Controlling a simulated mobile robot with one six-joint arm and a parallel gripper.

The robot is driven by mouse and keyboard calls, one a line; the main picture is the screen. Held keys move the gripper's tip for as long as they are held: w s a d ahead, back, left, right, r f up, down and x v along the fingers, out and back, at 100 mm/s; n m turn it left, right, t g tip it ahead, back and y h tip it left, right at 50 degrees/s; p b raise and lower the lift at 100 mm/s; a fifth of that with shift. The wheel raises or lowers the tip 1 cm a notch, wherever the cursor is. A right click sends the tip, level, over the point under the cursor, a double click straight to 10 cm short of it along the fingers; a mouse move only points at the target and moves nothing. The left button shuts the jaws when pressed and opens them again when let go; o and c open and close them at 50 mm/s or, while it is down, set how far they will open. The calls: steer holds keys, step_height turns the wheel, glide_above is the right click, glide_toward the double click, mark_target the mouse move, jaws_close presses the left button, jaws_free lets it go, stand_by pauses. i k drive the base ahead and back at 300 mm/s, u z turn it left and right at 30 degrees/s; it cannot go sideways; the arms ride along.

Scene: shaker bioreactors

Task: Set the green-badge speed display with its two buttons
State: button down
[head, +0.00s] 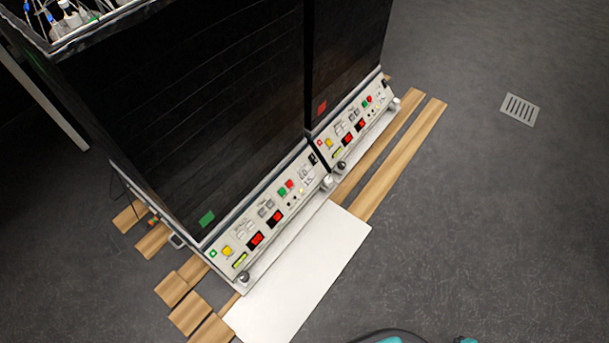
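The green-badge shaker is the nearer black cabinet, with a green badge (207,219) low on its dark front. Its pale control panel (228,269) runs along the base and has a small green square mark (213,253). Two lit red displays, a lower-left one (256,239) and an upper-right one (274,217), sit on this panel. Their digits and labels are too small to read, so I cannot tell which is speed. Small grey buttons (266,208) lie above the displays. My gripper is not in view; only small teal parts, perhaps mine, show at the bottom edge.
A similar red-badge panel (350,127) adjoins at the right. A white board (300,270) and wooden slats (400,160) lie in front. Grey floor at right is clear around a drain (520,109).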

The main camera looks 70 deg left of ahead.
mark_target(242, 234)
steer(key=z, duration=0.8)
steer(key=k, duration=0.15)
steer(key=u, duration=3.45)
steer(key=k, duration=0.6)
steer(key=z, duration=0.25)
steer(key=i, duration=0.25)
steer(key=u, duration=0.1)
